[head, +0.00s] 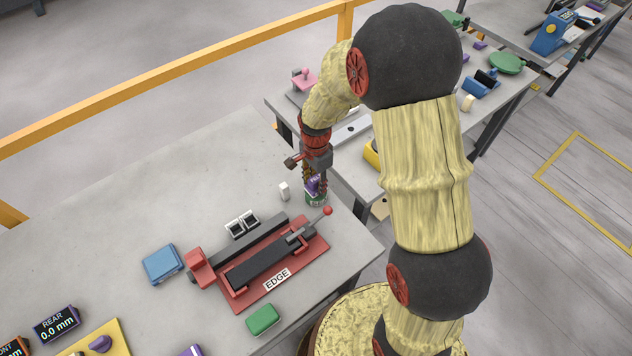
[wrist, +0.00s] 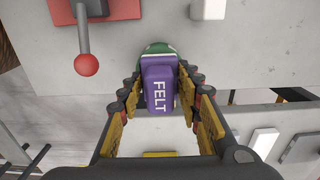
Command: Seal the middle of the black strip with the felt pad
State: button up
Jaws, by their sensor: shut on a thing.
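A purple pad marked FELT (wrist: 158,88) is between the fingers of my gripper (wrist: 160,95), which is shut on it. In the head view my gripper (head: 315,180) points down with the purple pad (head: 313,187) just above or on a green round container (head: 316,199); whether they touch cannot be told. The green container (wrist: 157,47) shows partly behind the pad in the wrist view. A black strip (head: 262,264) lies along a red fixture (head: 299,269) labelled EDGE, to the lower left of my gripper.
The fixture has a lever with a red ball (head: 327,210). A small white block (head: 284,191) stands left of the green container. A blue block (head: 162,265) lies left of the fixture and a green block (head: 263,320) in front. The slab's back left is clear.

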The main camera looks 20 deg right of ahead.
aim_at(316, 178)
jog(key=shift+f, duration=0.4)
dwell(1.2)
jog(key=shift+r+p, duration=2.4)
jog(key=shift+r, duration=1.15)
